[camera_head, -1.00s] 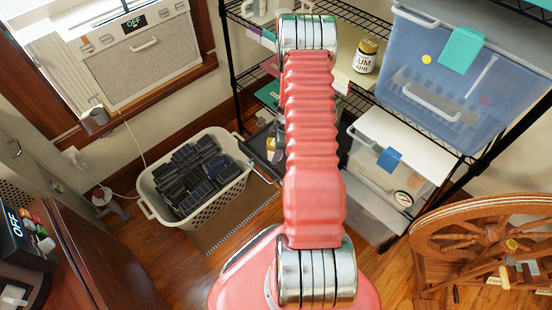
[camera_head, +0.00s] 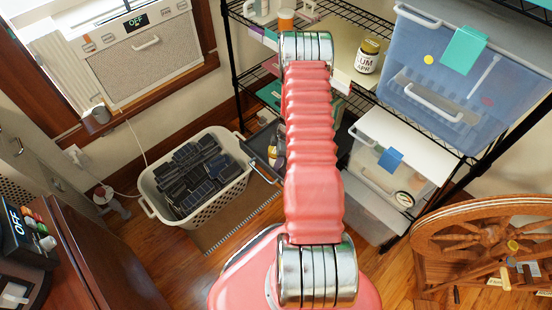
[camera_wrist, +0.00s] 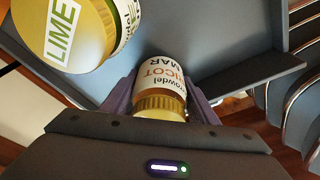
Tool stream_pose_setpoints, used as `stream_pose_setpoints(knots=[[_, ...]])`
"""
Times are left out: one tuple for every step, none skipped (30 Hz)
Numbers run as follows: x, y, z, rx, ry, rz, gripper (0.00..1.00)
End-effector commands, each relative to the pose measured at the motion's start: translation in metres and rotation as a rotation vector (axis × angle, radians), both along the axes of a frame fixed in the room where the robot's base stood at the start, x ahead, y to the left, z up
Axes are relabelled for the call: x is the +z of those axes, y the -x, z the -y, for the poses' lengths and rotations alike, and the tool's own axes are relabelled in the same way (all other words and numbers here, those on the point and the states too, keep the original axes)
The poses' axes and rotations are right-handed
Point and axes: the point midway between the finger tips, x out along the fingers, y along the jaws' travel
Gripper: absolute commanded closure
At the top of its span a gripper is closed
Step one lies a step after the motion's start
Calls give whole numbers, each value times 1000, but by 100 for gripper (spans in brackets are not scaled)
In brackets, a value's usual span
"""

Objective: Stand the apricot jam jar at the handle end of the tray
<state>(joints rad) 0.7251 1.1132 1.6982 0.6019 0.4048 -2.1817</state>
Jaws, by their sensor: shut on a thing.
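The apricot jam jar (camera_wrist: 160,80), with a gold ribbed lid and white label, is between the purple fingers of my gripper (camera_wrist: 162,100) in the wrist view. My gripper is shut on it; its lid faces the camera. The grey tray (camera_wrist: 215,45) lies beyond it, with a raised rim on the right. I cannot tell whether the jar's base touches the tray. In the head view the dark tray (camera_head: 262,158) shows left of my arm, with a handle-like loop at its near left end. My gripper is mostly hidden there behind my arm.
A jar with a yellow lid marked LIME (camera_wrist: 72,30) is close on the left in the wrist view. A basket of dark packs (camera_head: 195,178) stands left of the tray.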

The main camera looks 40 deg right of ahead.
Motion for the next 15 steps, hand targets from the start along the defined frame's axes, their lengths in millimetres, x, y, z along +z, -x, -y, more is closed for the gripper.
stream_pose_setpoints(knots=[[0,-1,0,0,1,1,87],[0,-1,0,0,1,1,87],[1,0,0,0,1,1,87],[1,0,0,0,1,1,87],[1,0,0,0,1,1,87],[1,0,0,0,1,1,87],[0,0,0,0,1,1,87],[0,0,0,0,1,1,87],[-1,0,0,-1,0,0,87],[-2,0,0,-1,0,0,87],[-2,0,0,-1,0,0,44],[-2,0,0,-1,0,0,41],[-2,0,0,-1,0,0,39],[-2,0,0,-1,0,0,38],[-2,0,0,-1,0,0,38]])
